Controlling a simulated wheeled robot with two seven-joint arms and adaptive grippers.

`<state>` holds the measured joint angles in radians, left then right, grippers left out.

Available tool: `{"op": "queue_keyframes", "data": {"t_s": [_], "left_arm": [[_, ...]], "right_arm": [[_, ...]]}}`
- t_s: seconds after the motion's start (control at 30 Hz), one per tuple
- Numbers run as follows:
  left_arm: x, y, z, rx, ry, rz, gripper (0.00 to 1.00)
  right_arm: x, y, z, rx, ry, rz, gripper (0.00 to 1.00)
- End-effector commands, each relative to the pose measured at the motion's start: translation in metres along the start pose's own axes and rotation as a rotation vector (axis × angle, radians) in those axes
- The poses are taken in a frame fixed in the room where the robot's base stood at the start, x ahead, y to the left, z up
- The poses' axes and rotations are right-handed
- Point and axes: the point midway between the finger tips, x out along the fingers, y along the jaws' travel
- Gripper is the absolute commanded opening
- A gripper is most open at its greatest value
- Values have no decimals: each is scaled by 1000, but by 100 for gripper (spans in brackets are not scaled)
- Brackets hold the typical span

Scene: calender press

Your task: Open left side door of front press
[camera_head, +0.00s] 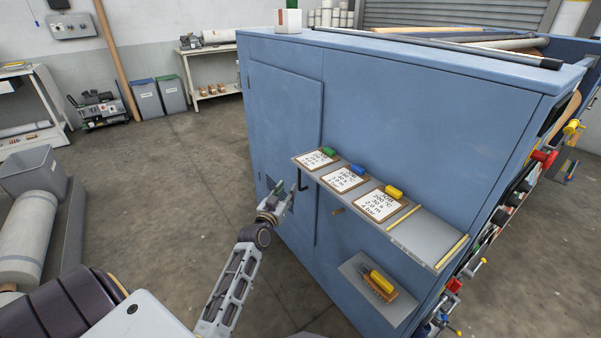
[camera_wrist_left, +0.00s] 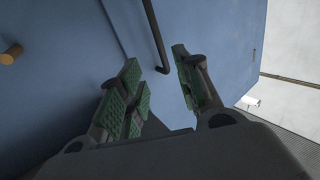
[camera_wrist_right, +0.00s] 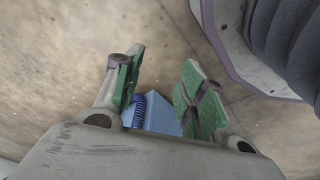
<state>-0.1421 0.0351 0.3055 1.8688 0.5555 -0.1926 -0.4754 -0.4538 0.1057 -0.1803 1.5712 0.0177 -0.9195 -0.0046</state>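The blue front press (camera_head: 420,110) fills the right of the head view. Its tall side door (camera_head: 285,105) is a flat blue panel, flush with the side wall and closed. A dark bent handle (camera_head: 303,183) sits by the door's edge, below a shelf; it also shows as a black rod in the left wrist view (camera_wrist_left: 154,35). My left gripper (camera_head: 284,187) is open close to the door, just left of the handle. In the left wrist view the rod's end lies between its fingertips (camera_wrist_left: 156,63); contact cannot be told. My right gripper (camera_wrist_right: 164,60) is open and empty.
A shelf with cards (camera_head: 425,240) juts from the press side, and a lower shelf (camera_head: 358,298) holds a brush. A wooden peg (camera_head: 338,211) sticks out beneath the upper shelf. Concrete floor (camera_head: 190,170) is clear left of the press. A grey bin (camera_head: 32,170) stands farther left.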

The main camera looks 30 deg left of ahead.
Motion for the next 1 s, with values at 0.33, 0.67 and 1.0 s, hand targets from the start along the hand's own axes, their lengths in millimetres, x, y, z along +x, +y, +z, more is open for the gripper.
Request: {"op": "queue_keyframes", "data": {"t_s": [0.33,0.67,1.0], "left_arm": [[9,0,0,0,1,0,34],[32,0,0,0,1,-1,34],[58,0,1,-1,0,0,34]], "right_arm": [[-2,-1,-2,0,0,-2,40],[-8,-3,-6,-2,-6,-5,40],[-20,-6,-14,-3,-5,-10,40]]}}
